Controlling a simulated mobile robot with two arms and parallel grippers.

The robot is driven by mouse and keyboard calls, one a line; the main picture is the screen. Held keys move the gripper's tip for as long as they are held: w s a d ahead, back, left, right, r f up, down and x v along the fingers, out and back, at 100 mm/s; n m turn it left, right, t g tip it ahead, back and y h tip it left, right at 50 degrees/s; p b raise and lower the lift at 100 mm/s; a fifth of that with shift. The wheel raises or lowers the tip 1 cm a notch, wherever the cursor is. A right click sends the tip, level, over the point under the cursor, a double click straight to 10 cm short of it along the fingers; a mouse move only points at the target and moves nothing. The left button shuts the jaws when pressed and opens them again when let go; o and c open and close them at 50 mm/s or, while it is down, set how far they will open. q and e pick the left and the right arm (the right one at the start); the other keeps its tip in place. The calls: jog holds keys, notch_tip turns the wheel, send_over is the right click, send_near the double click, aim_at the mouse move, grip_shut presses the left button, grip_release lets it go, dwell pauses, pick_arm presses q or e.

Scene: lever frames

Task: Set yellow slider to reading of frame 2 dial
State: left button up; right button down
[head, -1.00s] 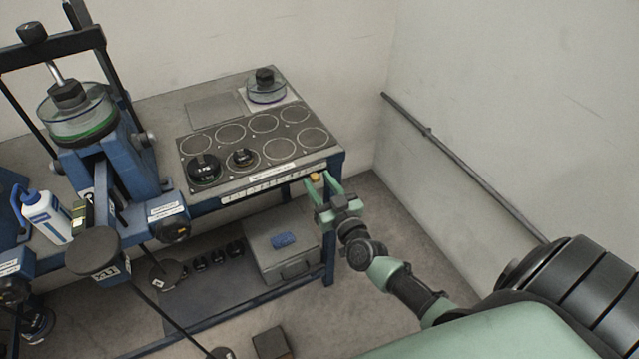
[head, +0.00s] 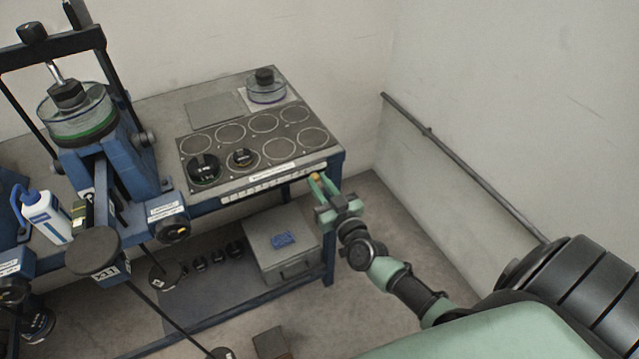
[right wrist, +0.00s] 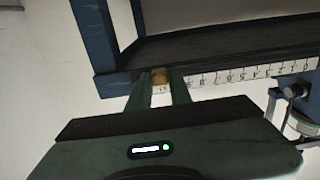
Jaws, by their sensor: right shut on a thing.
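The yellow slider (right wrist: 160,77) sits at the bench's front edge on a numbered scale strip (right wrist: 235,75), near the strip's end by the bench leg. My right gripper (right wrist: 163,84) is shut on it, with one green finger on each side. In the head view the right gripper (head: 320,181) is at the bench's front right corner, and the slider (head: 315,177) shows only as a small spot between the fingers. A blue lever frame (head: 105,150) with a round dial (head: 174,230) stands at the left. The dial's reading is too small to tell. My left gripper is not in view.
A dark plate with rings (head: 263,123) holds black weights (head: 204,168) on the bench (head: 150,105). A white bottle (head: 45,215) stands at the left. A grey box (head: 280,262) sits on the lower shelf. Open floor lies right of the bench.

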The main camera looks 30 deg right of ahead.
aim_at(262, 193)
dwell(0.8)
jog(key=a+p, duration=0.1)
jog(key=a, duration=0.2)
jog(key=a+p, duration=0.2)
jog(key=a, duration=0.1)
jog(key=shift+w+a+r, duration=0.1)
jog(key=shift+w+a, duration=0.1)
jog(key=shift+a, duration=0.2)
jog(key=a, duration=0.5)
jog(key=a+p, duration=0.1)
jog(key=a, duration=0.1)
jog(key=shift+w+a, duration=0.15)
jog(key=shift+w, duration=0.15)
jog(key=shift+f, duration=0.2)
jog(key=c, duration=1.3)
grip_release()
jog(key=s, duration=0.7)
jog(key=shift+s+a+b, duration=0.2)
jog(key=shift+s+b, duration=0.15)
jog(key=shift+s, duration=0.05)
